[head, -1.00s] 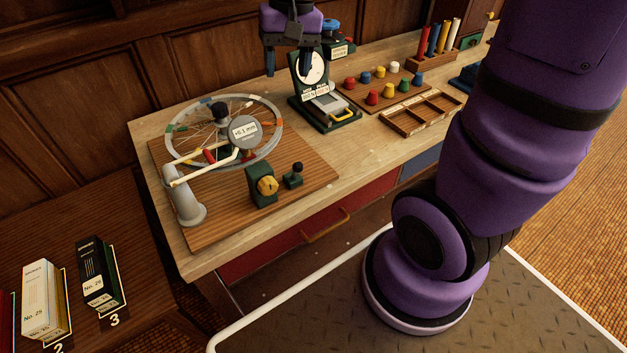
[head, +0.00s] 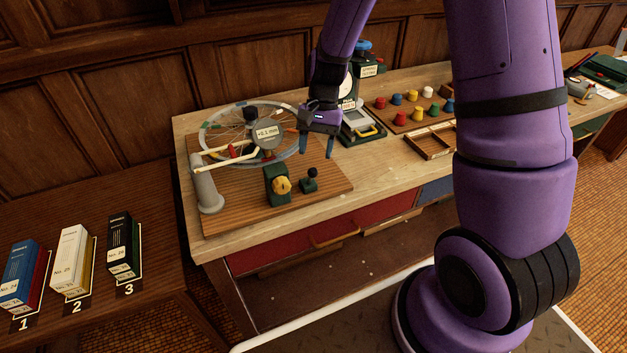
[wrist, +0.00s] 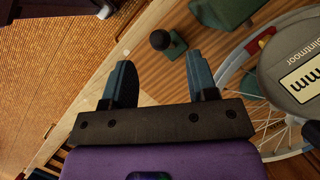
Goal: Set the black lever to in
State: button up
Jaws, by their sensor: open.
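The black lever (head: 311,172) is a short stalk with a round black knob on a small dark green base. The wrist view shows both fingers (wrist: 160,75) apart, not touching the lever.
A spoked wheel (head: 215,128) with a round gauge (head: 268,134) reading +0.1 mm stands left of my gripper. Numbered boxes (head: 70,260) stand at lower left.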

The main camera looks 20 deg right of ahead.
aim_at(312, 178)
jog(key=x, duration=0.8)
jog(key=shift+f, duration=0.25)
grip_shut()
